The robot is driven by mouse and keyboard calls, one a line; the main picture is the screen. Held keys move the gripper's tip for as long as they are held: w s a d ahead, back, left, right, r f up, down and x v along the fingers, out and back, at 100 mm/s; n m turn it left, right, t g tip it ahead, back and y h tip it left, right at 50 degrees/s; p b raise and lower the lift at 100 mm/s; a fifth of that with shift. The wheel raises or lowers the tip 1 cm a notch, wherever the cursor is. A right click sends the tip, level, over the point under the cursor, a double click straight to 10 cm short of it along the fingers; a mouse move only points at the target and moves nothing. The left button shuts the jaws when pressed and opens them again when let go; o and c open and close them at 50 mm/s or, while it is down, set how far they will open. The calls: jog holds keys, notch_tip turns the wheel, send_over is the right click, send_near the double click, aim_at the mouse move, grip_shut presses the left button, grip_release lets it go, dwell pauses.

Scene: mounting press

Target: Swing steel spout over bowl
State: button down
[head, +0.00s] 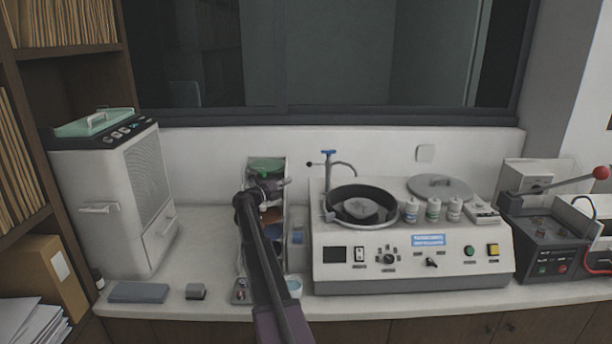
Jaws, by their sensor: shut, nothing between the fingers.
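The steel spout (345,164) is a thin curved tube at the back left of the polishing machine, beside a post with a blue handle (328,153). Its free end arcs to the right near the back rim of the bowl (334,213); I cannot tell exactly how far it reaches over the bowl. The bowl is round and dark-walled, with a pale inside, and is set in the machine's top. My gripper (284,183) is shut and empty. It is left of the spout and apart from it, in front of a small rack.
The rack (265,165) holds a green item behind my gripper. Several small bottles (432,208) and a round grey lid (440,188) sit right of the bowl. A white cabinet (110,200) stands left, a lever press (555,235) right. The counter between cabinet and rack is mostly clear.

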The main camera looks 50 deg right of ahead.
jog(key=n, duration=0.1)
jog(key=s+a+n+t, duration=0.1)
jog(key=n, duration=0.1)
jog(key=s+n+b, duration=0.1)
jog(key=shift+a+f+n+t+h, duration=0.3)
jog(key=shift+f+n+t, duration=0.1)
jog(key=shift+d, duration=0.1)
jog(key=w+d+r+p, duration=0.2)
jog(key=d, duration=1)
jog(key=shift+w+d, duration=0.2)
jog(key=shift+d, duration=0.1)
jog(key=shift+w+d+r, duration=0.25)
jog(key=shift+w+d, duration=0.3)
jog(key=shift+w, duration=0.25)
